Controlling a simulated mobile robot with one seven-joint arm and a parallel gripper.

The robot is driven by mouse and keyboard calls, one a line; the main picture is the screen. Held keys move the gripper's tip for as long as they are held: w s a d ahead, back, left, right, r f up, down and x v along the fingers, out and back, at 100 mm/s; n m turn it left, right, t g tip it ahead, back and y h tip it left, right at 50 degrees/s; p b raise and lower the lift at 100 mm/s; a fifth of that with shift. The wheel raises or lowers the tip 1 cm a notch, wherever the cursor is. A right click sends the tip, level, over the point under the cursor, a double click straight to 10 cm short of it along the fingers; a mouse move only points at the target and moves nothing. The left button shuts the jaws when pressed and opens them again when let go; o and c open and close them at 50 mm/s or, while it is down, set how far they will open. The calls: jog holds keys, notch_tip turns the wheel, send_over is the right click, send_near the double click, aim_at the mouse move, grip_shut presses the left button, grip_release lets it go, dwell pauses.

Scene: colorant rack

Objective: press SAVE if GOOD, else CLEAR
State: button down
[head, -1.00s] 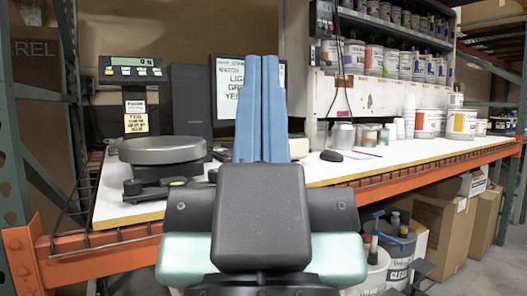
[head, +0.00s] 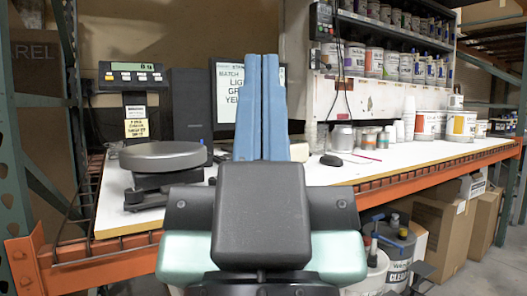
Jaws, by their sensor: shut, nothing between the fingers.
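My gripper (head: 260,66) rises in the centre of the head view, its two blue fingers shut together with nothing between them. It stands in front of a dark monitor with a white sheet (head: 230,95) reading "MATCH LIG... GRE... YEL...", which it partly hides. A scale with a round grey pan (head: 163,156) stands on the bench at left. Its display head (head: 133,75) has a lit green readout and a row of buttons below. No button marked SAVE or CLEAR and no word GOOD is legible. My gripper is right of the scale and apart from it.
The white bench top (head: 400,160) has an orange front beam (head: 430,174). Paint cans (head: 462,126), small cups and a black mouse (head: 331,160) stand on its right part. A shelf of cans (head: 382,62) is above. Buckets (head: 397,250) and cardboard boxes (head: 442,230) stand below.

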notch_tip(320, 180, up, 38)
jog(key=p, duration=3.6)
jog(key=shift+f, duration=0.2)
jog(key=shift+w, duration=0.15)
